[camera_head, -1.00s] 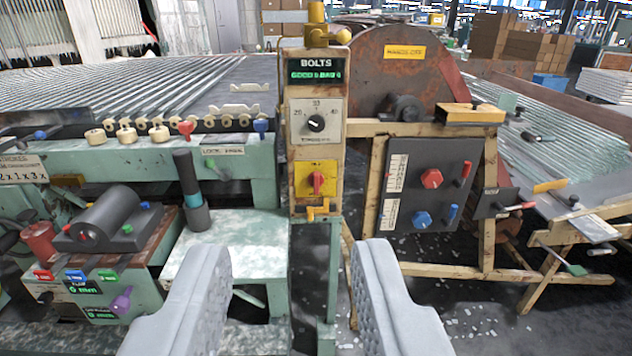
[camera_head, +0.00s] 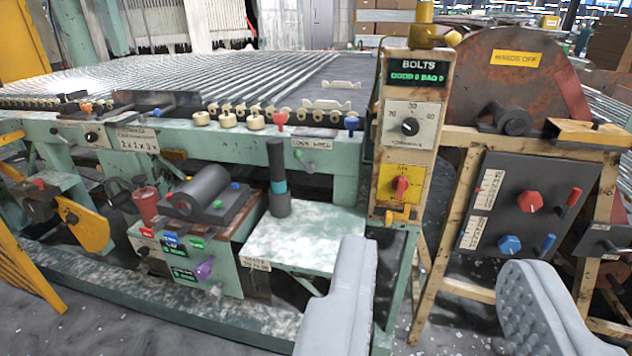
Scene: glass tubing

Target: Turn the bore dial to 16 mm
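No label reading "bore" is legible, so I cannot tell which control is the bore dial. A smaller black knob (camera_head: 91,137) on a pale plate is on the green beam at the left. A purple knob (camera_head: 205,268) is on the low green box, beside small green displays too small to read. My gripper (camera_head: 440,262) is open and empty, its grey fingers wide apart in front of the post, touching nothing.
Under the dial is a red switch (camera_head: 401,187) on a yellow plate. A dark panel (camera_head: 526,205) with red and blue knobs stands at the right. A pale green shelf (camera_head: 300,240) and a grey cylinder (camera_head: 278,180) are left of the post.

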